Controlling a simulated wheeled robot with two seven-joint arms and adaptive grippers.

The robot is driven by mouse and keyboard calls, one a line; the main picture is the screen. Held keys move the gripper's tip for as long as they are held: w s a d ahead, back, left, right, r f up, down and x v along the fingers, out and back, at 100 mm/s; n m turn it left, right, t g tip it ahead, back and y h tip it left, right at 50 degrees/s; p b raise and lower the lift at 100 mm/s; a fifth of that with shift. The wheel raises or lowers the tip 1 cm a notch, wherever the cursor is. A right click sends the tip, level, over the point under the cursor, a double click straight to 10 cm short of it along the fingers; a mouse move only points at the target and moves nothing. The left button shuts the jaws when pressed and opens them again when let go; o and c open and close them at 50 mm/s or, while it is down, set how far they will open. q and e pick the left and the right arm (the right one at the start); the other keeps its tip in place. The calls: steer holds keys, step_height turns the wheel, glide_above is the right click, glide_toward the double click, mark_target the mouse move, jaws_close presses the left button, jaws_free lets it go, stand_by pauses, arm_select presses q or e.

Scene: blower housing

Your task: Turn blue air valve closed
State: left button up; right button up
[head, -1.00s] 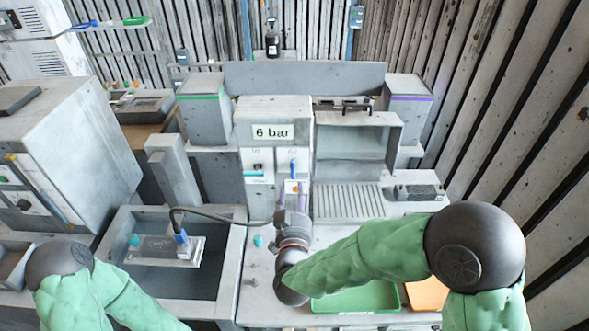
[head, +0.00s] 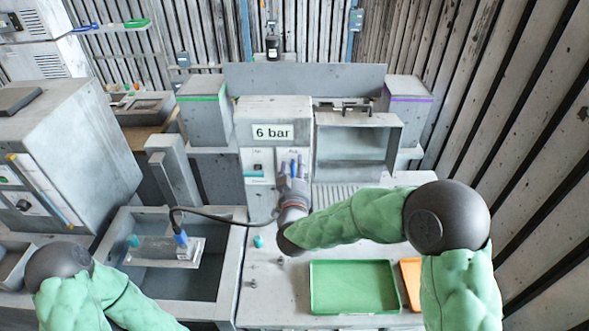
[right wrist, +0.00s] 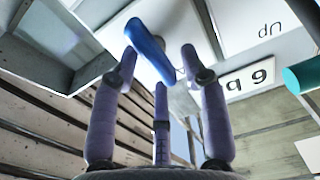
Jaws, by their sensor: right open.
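The blue air valve (head: 293,166) is a slim handle on the front panel of the grey "6 bar" unit (head: 274,112). In the head view it stands roughly upright, partly hidden by my right gripper (head: 294,176). In the right wrist view the blue handle (right wrist: 151,50) lies between the spread purple fingers of my right gripper (right wrist: 160,66). The fingers are open around it and not closed on it; I cannot tell whether any finger touches it. My left gripper is out of view; only part of the left arm shows at the lower left.
A teal handle (right wrist: 303,75) is beside the valve in the right wrist view. A green tray (head: 354,288) and an orange tray (head: 411,283) lie on the bench. A sink (head: 217,283) holds a block (head: 150,251) with a black hose running toward the unit.

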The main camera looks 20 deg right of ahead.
jaws_close()
steer(key=shift+s+d+f+m+b, duration=0.1)
steer(key=shift+d+f+m+b, duration=0.2)
steer(key=shift+m+b, duration=2.9)
steer(key=shift+s+d+f+m+b, duration=0.1)
steer(key=shift+f+m+b, duration=0.35)
steer(key=shift+m+b, duration=2.75)
steer(key=shift+d+f+m+b, duration=0.15)
steer(key=shift+f+m+b, duration=0.2)
steer(key=shift+m+b, duration=2.85)
steer(key=shift+n+b, duration=0.5)
steer(key=shift+b, duration=0.15)
